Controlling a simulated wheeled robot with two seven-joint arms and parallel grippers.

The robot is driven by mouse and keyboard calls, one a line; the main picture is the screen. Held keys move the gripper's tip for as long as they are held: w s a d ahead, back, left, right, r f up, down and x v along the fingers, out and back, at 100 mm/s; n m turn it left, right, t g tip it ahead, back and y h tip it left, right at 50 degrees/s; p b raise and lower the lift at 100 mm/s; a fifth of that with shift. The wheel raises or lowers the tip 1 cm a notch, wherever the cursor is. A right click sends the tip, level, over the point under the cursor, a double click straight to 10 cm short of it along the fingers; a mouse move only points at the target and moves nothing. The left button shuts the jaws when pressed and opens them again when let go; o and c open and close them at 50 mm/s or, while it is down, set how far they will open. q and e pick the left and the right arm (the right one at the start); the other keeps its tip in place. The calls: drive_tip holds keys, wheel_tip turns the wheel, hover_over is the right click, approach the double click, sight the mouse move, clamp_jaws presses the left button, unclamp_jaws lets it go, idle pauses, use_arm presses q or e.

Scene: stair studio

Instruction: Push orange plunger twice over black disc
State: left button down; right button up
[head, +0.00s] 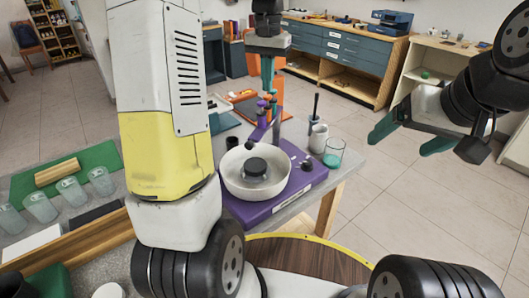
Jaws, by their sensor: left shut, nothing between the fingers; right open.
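A purple apparatus (298,190) stands on the table and carries a shallow white bowl (232,183). A black disc (256,167) sits in the middle of the bowl. Behind the bowl, small orange and purple parts stand on an upright; the orange plunger (272,97) appears to be among them. My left gripper (267,86) points down with its teal fingers together and empty, right at the top of these parts. I cannot tell whether it touches the plunger. My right gripper (411,134) is open and empty, in the air to the right, away from the apparatus.
My yellow-white arm link hides the table's left part. Floor at right is clear.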

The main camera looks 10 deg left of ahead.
sight(267, 96)
use_arm(q)
drive_tip(key=shift+f, duration=0.1)
drive_tip(key=shift+f, duration=1.45)
drive_tip(key=shift+r, duration=1.55)
drive_tip(key=shift+f, duration=1.55)
drive_tip(key=shift+r, duration=1.55)
